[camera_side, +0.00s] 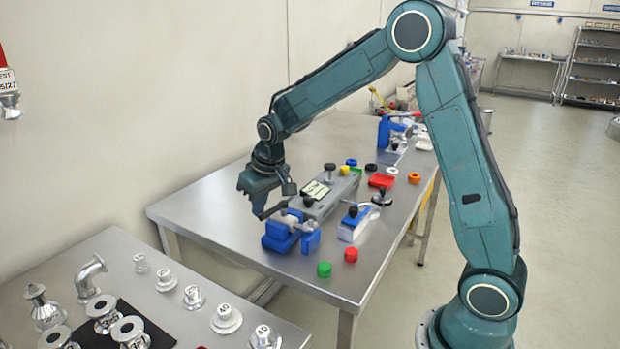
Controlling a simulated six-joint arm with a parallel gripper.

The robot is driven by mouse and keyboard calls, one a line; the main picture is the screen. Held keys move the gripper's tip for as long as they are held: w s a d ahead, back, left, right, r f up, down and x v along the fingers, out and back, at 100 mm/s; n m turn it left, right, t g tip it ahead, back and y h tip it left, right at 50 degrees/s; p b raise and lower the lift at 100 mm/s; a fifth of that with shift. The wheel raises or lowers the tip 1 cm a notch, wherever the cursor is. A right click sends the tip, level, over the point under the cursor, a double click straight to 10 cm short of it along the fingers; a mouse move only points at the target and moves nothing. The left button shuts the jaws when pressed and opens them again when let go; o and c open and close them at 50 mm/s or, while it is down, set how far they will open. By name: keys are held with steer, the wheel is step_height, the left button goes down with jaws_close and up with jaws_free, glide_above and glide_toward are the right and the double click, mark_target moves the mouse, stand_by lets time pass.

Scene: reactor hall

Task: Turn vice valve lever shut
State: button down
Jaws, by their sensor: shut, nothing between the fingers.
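A blue vice (276,240) stands on the near left part of the steel table. A small metal valve (291,219) sits between its jaws. A dark lever (272,211) reaches up and left from the valve. My gripper (256,204) is shut and empty, pointing down just above and left of the vice, close to the lever's end. From this view I cannot tell whether it touches the lever. The exact angle of the lever to the valve body is too small to tell.
A grey box with a display (316,193) stands right behind the vice. A blue and white device (355,222) is to its right. Green (324,269) and red (351,254) caps lie in front. A second blue vice (384,131) stands at the far end.

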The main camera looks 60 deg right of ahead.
steer(key=shift+s, duration=0.4)
steer(key=shift+s, duration=0.1)
steer(key=shift+s+a+r+n, duration=0.1)
steer(key=shift+s+r+n, duration=0.05)
steer(key=shift+s+n, duration=0.3)
steer(key=shift+s, duration=0.4)
steer(key=shift+f, duration=0.2)
steer(key=shift+w, duration=2.35)
steer(key=v, duration=1)
